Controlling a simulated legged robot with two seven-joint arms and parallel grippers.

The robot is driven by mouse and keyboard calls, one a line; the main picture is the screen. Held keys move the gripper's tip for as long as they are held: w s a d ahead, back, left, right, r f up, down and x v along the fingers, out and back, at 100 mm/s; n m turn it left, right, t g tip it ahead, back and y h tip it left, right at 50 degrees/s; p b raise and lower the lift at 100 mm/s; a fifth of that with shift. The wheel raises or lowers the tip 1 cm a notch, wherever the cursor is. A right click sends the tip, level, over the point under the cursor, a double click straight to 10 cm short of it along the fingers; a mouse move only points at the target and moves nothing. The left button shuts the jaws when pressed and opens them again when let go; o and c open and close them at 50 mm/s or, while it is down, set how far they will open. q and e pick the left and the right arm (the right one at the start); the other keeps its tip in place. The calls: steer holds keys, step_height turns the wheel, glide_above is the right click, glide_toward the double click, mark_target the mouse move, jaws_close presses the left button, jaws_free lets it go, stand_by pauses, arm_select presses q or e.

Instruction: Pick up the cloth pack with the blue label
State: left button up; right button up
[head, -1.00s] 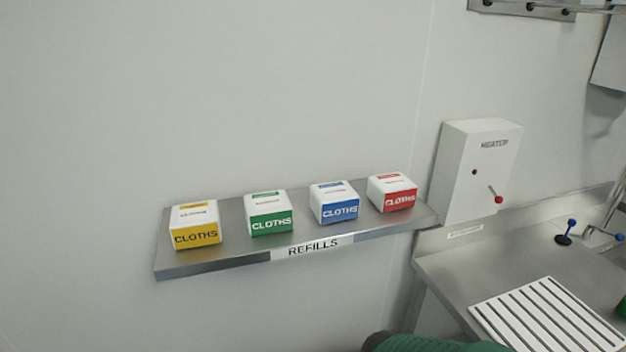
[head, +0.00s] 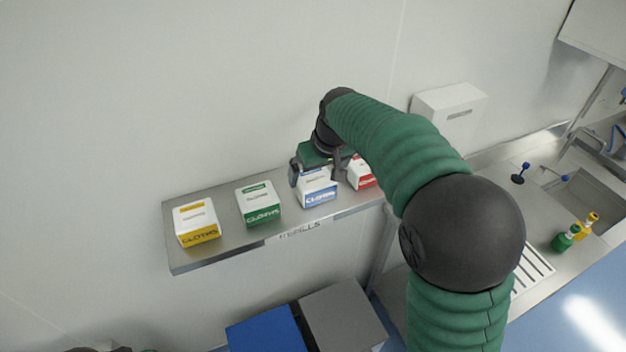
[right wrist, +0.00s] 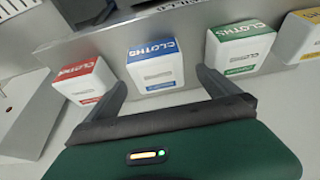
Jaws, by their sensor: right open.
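The cloth pack with the blue label (head: 318,195) is a white box on the steel shelf (head: 222,222), between the green and red packs. My right gripper (head: 318,168) is open over the back part of this pack and covers some of its top in the head view. In the right wrist view the blue-label pack (right wrist: 152,65) shows ahead, between the two spread fingers (right wrist: 161,77). I cannot tell whether the fingers touch it. My left gripper is not clearly seen.
The green pack (head: 259,207) and yellow pack (head: 196,225) stand to the left. The red pack (head: 360,174), partly hidden by my arm, is close on the right. A white wall box (head: 450,102) is beyond. Blue and grey lids (head: 343,316) are below the shelf.

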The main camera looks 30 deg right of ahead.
mark_target(315, 179)
steer(key=x, duration=0.3)
steer(key=shift+w+d, duration=0.1)
steer(key=shift+d, duration=0.05)
steer(key=p+x, duration=0.3)
steer(key=x, duration=0.1)
steer(key=shift+d+p, duration=0.2)
steer(key=shift+p, duration=0.1)
steer(key=shift+w+f, duration=0.1)
steer(key=shift+f, duration=0.3)
steer(key=shift+w+f, duration=0.15)
steer(key=shift+w, duration=0.1)
steer(key=shift+s, duration=0.2)
steer(key=c, duration=1.2)
steer(key=shift+w, duration=0.1)
steer(key=c, duration=0.3)
steer(key=shift+r, duration=0.25)
